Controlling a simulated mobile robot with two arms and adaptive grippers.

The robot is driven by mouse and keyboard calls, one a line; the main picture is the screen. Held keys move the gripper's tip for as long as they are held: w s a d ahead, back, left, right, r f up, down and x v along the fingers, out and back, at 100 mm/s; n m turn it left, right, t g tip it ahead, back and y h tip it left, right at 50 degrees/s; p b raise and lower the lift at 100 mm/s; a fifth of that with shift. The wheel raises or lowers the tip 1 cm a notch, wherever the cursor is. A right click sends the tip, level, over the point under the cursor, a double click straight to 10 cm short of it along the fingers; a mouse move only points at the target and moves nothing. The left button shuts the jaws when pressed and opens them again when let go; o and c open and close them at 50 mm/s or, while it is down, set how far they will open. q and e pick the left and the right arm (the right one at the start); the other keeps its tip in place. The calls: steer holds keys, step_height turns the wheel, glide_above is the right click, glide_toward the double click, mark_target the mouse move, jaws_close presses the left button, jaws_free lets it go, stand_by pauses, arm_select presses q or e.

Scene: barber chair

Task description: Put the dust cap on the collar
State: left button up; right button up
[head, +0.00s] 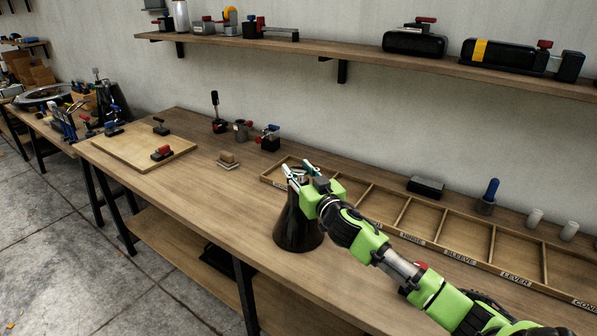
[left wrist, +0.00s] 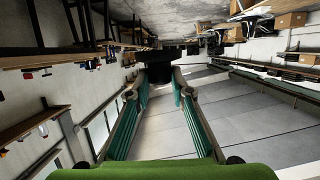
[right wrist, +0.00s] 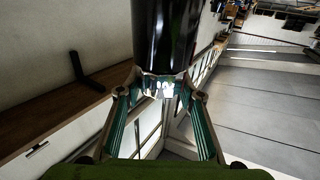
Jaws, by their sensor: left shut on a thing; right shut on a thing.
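A glossy black flared column (head: 297,225) stands upright on the workbench, with a bright metal neck at its top that looks like the collar. My right gripper (head: 296,170) is at this top end, its fingers on either side. In the right wrist view, the right gripper (right wrist: 160,90) is shut on the shiny metal neck (right wrist: 163,84), against the black column (right wrist: 166,35). My left gripper (left wrist: 164,75) is outside the head view. In the left wrist view it is shut on a dark piece (left wrist: 162,62), possibly the dust cap. Its shape is unclear.
A labelled, divided wooden tray (head: 475,240) runs along the back of the bench, behind my right arm. A wooden board (head: 140,145) with small clamps lies at the left. A small block (head: 228,158) sits between. The bench front left of the column is clear.

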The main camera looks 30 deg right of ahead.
steer(key=shift+a+f+m+h+b, duration=0.1)
steer(key=shift+m+h+b, duration=0.4)
steer(key=shift+h, duration=0.4)
steer(key=shift+m+g+h, duration=0.4)
steer(key=shift+m+h, duration=0.1)
steer(key=shift+h, duration=0.1)
steer(key=o, duration=1.1)
steer(key=shift+o, duration=0.2)
steer(key=shift+s, duration=0.1)
steer(key=v, duration=1.1)
steer(key=shift+s, duration=0.35)
steer(key=shift+a, duration=0.1)
